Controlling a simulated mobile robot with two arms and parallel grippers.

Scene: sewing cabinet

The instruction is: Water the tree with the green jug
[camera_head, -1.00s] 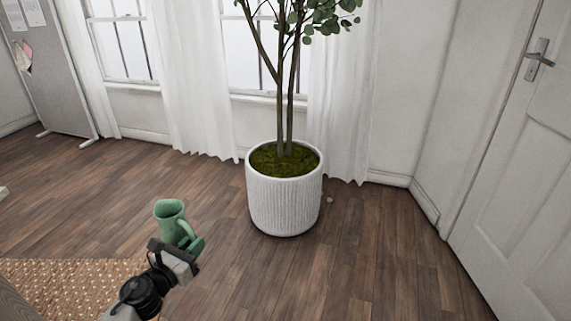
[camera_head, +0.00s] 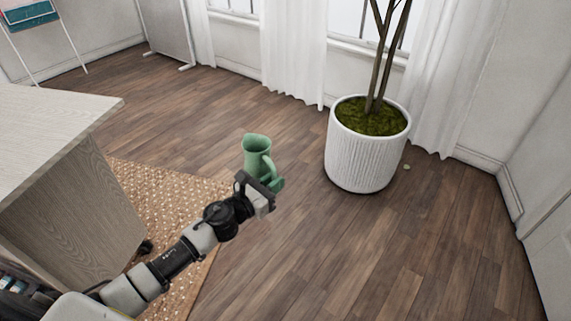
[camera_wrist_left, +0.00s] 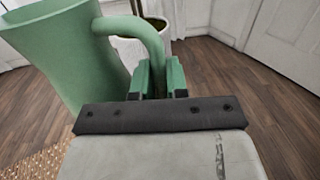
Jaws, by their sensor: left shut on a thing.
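The green jug (camera_head: 256,155) is held upright by its handle in my left gripper (camera_head: 272,183), in front of and to the left of the tree's pot in the head view. In the left wrist view the jug (camera_wrist_left: 65,55) fills the upper left, and the green fingers of my left gripper (camera_wrist_left: 160,75) are shut on its handle. The tree (camera_head: 377,60) stands in a white ribbed pot (camera_head: 362,160) with green moss on top. Its crown is out of the head view. The jug is apart from the pot. My right gripper is not in view.
A wooden cabinet (camera_head: 75,190) stands at the left, beside a woven rug (camera_head: 165,200). White curtains (camera_head: 293,50) and windows are behind the pot. A small pale green bit (camera_head: 407,167) lies right of the pot. The wood floor (camera_head: 400,240) in front is clear.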

